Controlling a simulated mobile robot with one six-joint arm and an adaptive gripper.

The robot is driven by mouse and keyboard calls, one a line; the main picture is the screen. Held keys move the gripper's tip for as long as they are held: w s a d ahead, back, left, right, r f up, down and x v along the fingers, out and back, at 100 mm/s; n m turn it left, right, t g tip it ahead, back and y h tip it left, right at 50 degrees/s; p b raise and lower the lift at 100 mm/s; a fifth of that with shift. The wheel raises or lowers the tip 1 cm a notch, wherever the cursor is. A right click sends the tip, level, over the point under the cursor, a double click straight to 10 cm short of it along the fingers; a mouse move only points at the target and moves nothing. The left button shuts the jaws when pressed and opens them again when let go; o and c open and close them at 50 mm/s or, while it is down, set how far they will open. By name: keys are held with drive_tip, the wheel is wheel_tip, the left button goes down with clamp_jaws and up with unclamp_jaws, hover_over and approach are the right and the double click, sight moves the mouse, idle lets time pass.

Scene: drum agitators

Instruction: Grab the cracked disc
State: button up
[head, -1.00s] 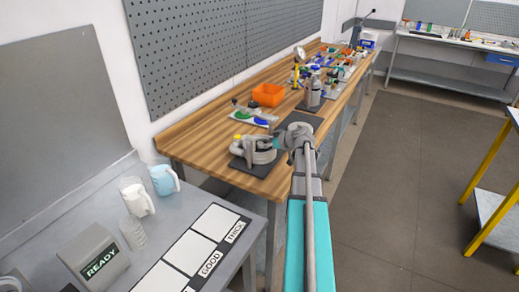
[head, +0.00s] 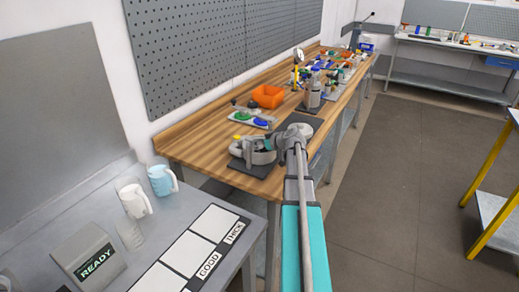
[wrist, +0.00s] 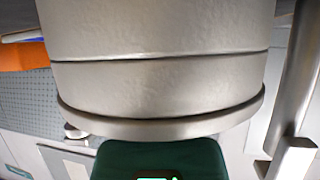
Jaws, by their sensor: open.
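I cannot pick out a cracked disc for certain in either view. In the head view, a pale grey rounded piece of equipment (head: 262,157) with a yellow part sits on a dark mat (head: 247,170) at the near end of the wooden bench. My gripper (head: 279,143) is at the end of my outstretched arm, beside or over this equipment; its fingers are small and partly hidden there. In the wrist view, a large grey metal cylinder (wrist: 160,90) with a rim fills the middle, very close. The jaws are open, with nothing seen held.
An orange bin (head: 268,97) and a tray of coloured parts (head: 250,118) stand farther along the bench. A metal canister (head: 313,92) stands behind my wrist.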

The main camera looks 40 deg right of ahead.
clamp_jaws()
drive_tip(key=shift+r, duration=0.15)
idle(0.4)
wheel_tip(320, 180, up, 3)
drive_tip(key=p, duration=0.2)
drive_tip(key=shift+f+p, duration=0.2)
drive_tip(key=shift+p, duration=0.2)
drive_tip(key=s+a+r+p, duration=0.3)
drive_tip(key=s+r+p, duration=0.7)
drive_tip(key=s, duration=0.3)
drive_tip(key=shift+s+a, duration=0.15)
drive_tip(key=shift+s, duration=0.15)
